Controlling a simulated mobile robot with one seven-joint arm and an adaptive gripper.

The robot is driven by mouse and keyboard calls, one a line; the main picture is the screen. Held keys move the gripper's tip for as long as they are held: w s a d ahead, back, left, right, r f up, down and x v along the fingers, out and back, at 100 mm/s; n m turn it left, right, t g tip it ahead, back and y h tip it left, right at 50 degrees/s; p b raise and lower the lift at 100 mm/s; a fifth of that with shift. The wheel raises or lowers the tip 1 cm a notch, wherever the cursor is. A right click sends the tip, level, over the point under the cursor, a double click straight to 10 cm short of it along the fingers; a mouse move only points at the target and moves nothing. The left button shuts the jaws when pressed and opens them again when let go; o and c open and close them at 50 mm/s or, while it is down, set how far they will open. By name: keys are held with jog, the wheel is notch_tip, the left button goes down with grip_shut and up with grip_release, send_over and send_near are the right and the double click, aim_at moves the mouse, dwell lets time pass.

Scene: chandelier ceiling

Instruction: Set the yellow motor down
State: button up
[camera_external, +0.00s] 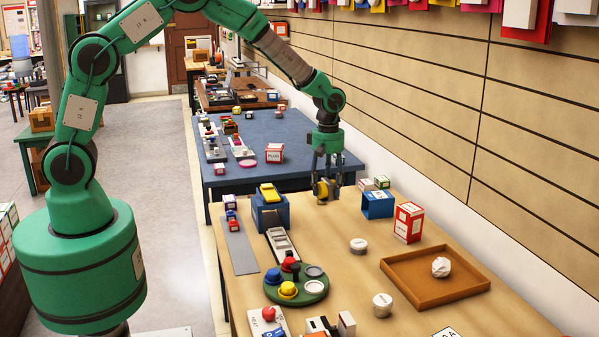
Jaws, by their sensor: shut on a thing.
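The yellow motor (322,190), with a dark band, is between the fingers of my gripper (327,180) at the far part of the wooden table (330,235). My gripper points down and is shut on the motor. The motor appears low over the table's far edge; I cannot tell whether its underside touches the wood.
A blue box (270,213) with a yellow item on top stands to the left. A blue open bin (377,204) and a red-and-white box (408,222) stand to the right. A brown tray (435,291) holds a crumpled white ball. Bare wood lies in front of the motor.

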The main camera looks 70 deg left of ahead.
jog(key=shift+w+r, duration=0.1)
jog(key=shift+w+a+r+p, duration=0.15)
jog(key=shift+w+a+p, duration=0.15)
jog(key=shift+w+a, duration=0.25)
jog(key=w+a+m+p, duration=0.1)
jog(key=w+a+p, duration=0.6)
jog(key=w+a, duration=0.7)
jog(key=shift+w+a, duration=0.35)
jog(key=shift+a, duration=1.1)
jog(key=shift+f, duration=3.2)
jog(key=shift+f, duration=0.1)
jog(key=shift+f+b, duration=0.35)
jog(key=shift+f, duration=1.45)
